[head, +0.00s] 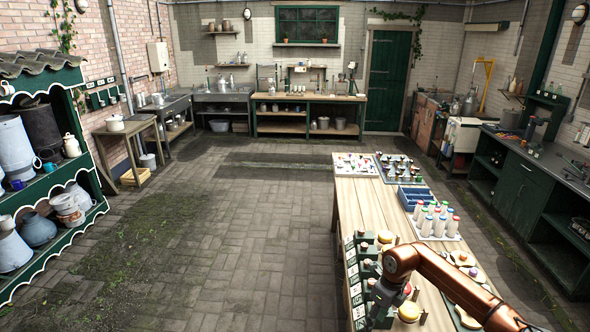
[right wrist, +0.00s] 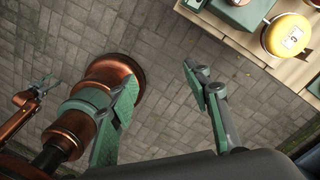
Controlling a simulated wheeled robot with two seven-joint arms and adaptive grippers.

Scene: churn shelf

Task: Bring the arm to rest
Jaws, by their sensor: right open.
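My right arm (head: 440,272) is copper-coloured and comes into the head view from the lower right, bent over the near part of the wooden table. Its dark wrist hangs by the table's near left edge. In the right wrist view my right gripper (right wrist: 162,82) is open, its two green fingers wide apart. Only paved floor shows between them, and nothing is held. A small copper arm at the left edge of the right wrist view looks like my left arm, with its gripper (right wrist: 44,86) too small to read. My left arm is not in the head view.
The long wooden table (head: 355,205) carries labelled green stands (head: 352,272), a yellow round piece (right wrist: 287,35), white bottles (head: 437,218) and a blue crate (head: 415,197). A green shelf (head: 75,165) with churns stands at left. The floor between (head: 215,240) is clear.

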